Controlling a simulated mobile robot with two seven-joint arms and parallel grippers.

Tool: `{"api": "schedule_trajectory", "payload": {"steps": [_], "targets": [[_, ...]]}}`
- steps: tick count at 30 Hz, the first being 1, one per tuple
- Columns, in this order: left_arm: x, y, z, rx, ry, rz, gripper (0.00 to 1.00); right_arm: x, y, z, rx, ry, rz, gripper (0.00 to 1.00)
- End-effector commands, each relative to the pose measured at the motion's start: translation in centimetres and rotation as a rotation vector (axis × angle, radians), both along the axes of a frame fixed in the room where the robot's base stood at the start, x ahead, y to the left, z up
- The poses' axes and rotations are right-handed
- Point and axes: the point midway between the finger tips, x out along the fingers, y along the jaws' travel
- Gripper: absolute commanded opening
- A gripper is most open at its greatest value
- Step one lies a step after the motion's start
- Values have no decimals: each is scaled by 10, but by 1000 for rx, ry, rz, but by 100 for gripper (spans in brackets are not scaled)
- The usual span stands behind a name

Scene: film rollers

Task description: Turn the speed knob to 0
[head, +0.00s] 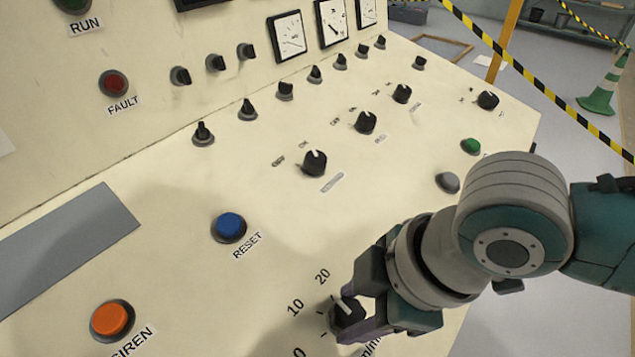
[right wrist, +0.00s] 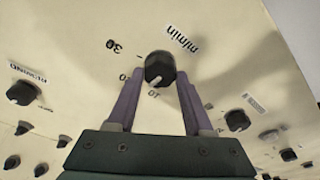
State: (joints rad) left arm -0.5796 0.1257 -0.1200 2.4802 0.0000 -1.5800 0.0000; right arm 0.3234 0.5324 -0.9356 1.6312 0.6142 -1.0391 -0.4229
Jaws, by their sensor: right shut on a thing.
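The speed knob (head: 349,316) is black with a white pointer and sits low on the cream panel. In the head view its pointer aims up and left, roughly between the marks 10 and 20. The mark 0 shows at the bottom edge. My right gripper (head: 350,312) is shut on the knob, one finger on each side. In the right wrist view the knob (right wrist: 159,68) sits between the two purple fingertips (right wrist: 160,78), with a 30 and a "m/min" label near it. The gripper hides part of the knob and its label in the head view. My left gripper is out of view.
A blue RESET button (head: 229,226) and an orange SIREN button (head: 110,319) lie left of the knob. Several other black knobs and switches stand farther up the panel. A green button (head: 471,146) and a grey button (head: 447,183) are near my right arm.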

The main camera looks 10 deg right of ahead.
Motion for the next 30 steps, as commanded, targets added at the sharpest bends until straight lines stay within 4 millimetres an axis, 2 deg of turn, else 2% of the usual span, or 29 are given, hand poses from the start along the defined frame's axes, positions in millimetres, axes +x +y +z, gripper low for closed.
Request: {"api": "schedule_trajectory", "payload": {"steps": [11,30], "targets": [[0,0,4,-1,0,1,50,1,0,1,-64,-52,348,0],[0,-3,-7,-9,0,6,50,1,1,-1,-173,-138,940,0]]}}
